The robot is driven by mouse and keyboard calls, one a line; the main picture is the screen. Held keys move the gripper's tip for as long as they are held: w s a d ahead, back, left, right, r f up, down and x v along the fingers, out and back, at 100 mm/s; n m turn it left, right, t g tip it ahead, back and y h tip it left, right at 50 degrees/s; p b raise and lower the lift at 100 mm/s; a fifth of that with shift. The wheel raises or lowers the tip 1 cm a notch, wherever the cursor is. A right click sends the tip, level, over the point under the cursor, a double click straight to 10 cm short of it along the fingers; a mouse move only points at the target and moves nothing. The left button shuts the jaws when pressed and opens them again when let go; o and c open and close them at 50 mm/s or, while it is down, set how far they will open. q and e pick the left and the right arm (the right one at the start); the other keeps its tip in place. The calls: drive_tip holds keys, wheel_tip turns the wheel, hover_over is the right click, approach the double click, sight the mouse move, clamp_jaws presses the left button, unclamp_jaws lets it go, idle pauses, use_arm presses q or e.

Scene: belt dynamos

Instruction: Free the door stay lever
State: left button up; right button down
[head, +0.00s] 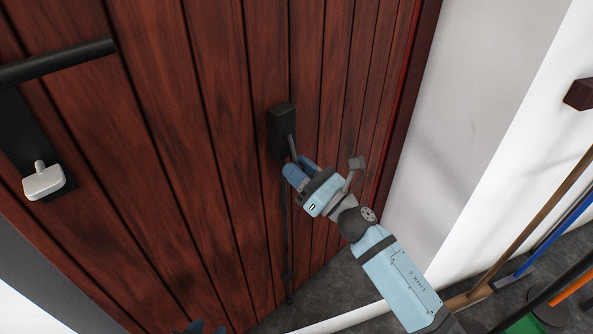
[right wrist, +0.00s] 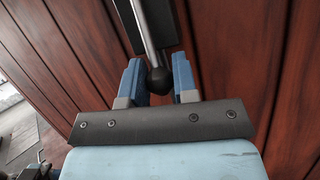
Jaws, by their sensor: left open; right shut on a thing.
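The door stay is a black housing (head: 281,130) on the dark red wooden door (head: 215,120). Its grey lever (head: 292,147) slants down from the housing. In the right wrist view the lever (right wrist: 144,30) ends in a dark round knob (right wrist: 159,81) between the blue fingers. My right gripper (head: 298,166) is shut on the lever at its knob end; it also shows in the right wrist view (right wrist: 157,82). A thin dark rod (head: 287,230) runs down the door below the housing.
A black door handle (head: 60,62) and a pale thumb-turn (head: 45,181) are on the door at the left. A white wall (head: 480,90) stands to the right. Long-handled tools (head: 540,220) lean at the lower right. Grey floor (head: 330,285) shows below the door.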

use_arm(q)
drive_tip(key=w+d+r+t+h+b, duration=0.2)
drive_tip(key=d+r+t+b, duration=0.1)
drive_tip(key=b, duration=0.3)
drive_tip(key=shift+w+d+r, duration=0.15)
drive_tip(key=shift+w+r, duration=0.05)
drive_tip(key=shift+r, duration=0.65)
use_arm(e)
drive_tip(key=w+d+r+n+g+h, duration=0.1)
drive_tip(key=w+d+r+n+g, duration=0.1)
drive_tip(key=n, duration=0.7)
drive_tip(key=w+d+r+n+g+h, duration=0.1)
drive_tip(key=w+d+r+n+g, duration=0.2)
drive_tip(key=n, duration=0.7)
drive_tip(key=shift+d+r+n+g, duration=0.3)
drive_tip(key=shift+r+g, duration=0.7)
drive_tip(key=shift+r, duration=0.5)
drive_tip(key=shift+r, duration=0.1)
drive_tip(key=c, duration=0.9)
unclamp_jaws()
drive_tip(key=shift+a, duration=0.1)
